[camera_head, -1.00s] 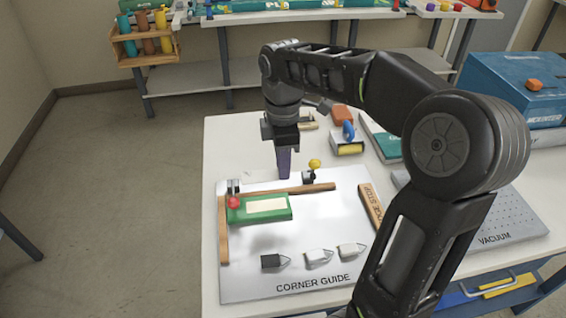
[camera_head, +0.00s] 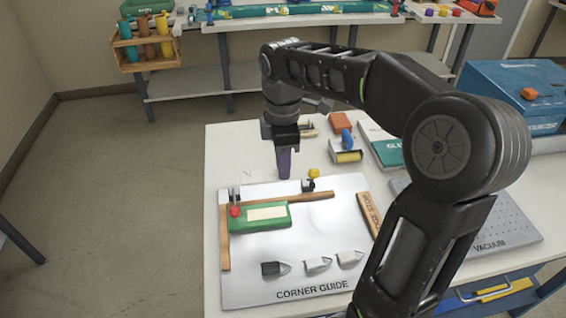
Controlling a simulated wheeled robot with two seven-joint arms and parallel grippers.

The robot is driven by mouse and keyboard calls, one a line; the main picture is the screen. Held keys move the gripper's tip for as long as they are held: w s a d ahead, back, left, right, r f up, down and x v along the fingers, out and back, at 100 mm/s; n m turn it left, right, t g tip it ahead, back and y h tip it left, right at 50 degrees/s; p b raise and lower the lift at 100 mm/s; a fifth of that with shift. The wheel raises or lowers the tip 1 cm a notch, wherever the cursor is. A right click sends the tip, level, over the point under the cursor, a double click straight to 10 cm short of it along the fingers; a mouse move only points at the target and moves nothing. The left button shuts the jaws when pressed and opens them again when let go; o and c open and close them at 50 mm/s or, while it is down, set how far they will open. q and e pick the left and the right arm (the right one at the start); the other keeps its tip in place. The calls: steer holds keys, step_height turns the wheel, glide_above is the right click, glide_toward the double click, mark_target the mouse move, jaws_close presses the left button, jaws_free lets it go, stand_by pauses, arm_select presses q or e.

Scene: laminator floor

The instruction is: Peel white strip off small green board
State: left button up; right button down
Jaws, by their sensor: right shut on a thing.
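The small green board (camera_head: 245,222) lies in the left corner of the white corner guide plate (camera_head: 330,240), against wooden rails. A pale cream-white strip (camera_head: 267,212) lies on its top. A red-tipped clamp (camera_head: 235,211) stands at the board's upper left corner. My right gripper (camera_head: 284,176) points down just behind the plate's back edge, apart from the board. Its dark fingers are shut; what is between them is too small to make out. My left gripper is not in view.
A yellow-tipped clamp (camera_head: 313,174) stands on the back rail, close right of my gripper. An edge stop (camera_head: 368,213), a blue-handled tool (camera_head: 346,148), a teal book (camera_head: 386,150) and a perforated vacuum plate (camera_head: 505,226) lie to the right. The plate's middle is clear.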

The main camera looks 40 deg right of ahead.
steer(key=shift+r+p, duration=0.35)
steer(key=shift+r, duration=0.2)
steer(key=shift+f, duration=0.1)
